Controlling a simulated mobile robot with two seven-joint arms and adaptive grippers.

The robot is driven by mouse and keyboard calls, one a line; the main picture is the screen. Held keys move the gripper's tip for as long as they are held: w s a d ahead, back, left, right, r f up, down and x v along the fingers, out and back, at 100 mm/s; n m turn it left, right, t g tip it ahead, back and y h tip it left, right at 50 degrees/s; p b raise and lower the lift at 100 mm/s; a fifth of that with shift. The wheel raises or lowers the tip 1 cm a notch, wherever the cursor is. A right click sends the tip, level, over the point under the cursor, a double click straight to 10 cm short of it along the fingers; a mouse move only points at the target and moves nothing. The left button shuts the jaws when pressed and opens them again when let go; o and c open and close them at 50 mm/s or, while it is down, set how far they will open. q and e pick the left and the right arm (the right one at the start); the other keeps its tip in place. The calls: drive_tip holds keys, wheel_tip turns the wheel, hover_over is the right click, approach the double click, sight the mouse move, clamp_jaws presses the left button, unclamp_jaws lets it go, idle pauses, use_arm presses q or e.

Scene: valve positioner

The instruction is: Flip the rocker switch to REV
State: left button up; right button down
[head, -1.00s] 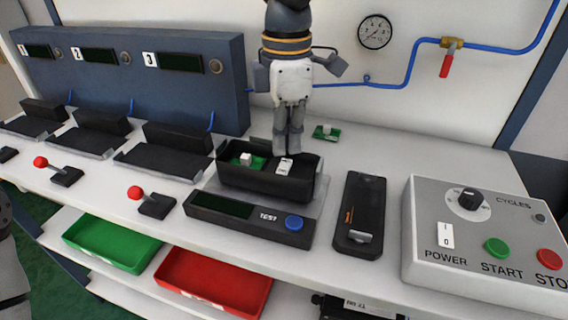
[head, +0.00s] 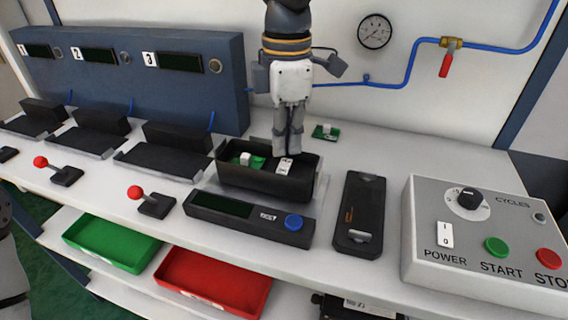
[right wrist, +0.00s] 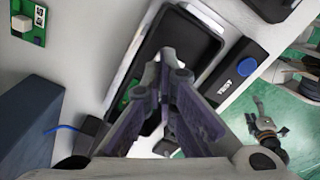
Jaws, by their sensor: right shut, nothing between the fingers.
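The white rocker switch (head: 285,166) sits at the right in an open black box (head: 240,181) on the bench. Its lettering is too small to read, so its position cannot be told. My right gripper (head: 288,153) points down into the box, shut and empty, with its tips at the far edge of the rocker. Whether they touch it is unclear. In the right wrist view, the fingers (right wrist: 167,62) hide the rocker and part of the box. My left gripper (right wrist: 262,118) shows small and far off in the right wrist view; its opening is unclear.
A green board (head: 244,160) with a white block lies in the box's left part. A tester with a blue button (head: 293,222) stands in front. A black device (head: 359,215) and grey control box (head: 480,240) stand right. Red-knobbed levers (head: 135,192) stand left.

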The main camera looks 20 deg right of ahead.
sight(286, 161)
drive_tip(key=shift+f, duration=1.25)
idle(0.8)
wheel_tip(286, 161, up, 5)
drive_tip(key=shift+p, duration=0.45)
drive_tip(key=shift+r, duration=1.1)
use_arm(q)
drive_tip(key=shift+w+r+t, duration=0.3)
drive_tip(key=shift+w+r, duration=0.35)
drive_tip(key=shift+w, duration=0.05)
use_arm(e)
drive_tip(key=shift+f, duration=0.1)
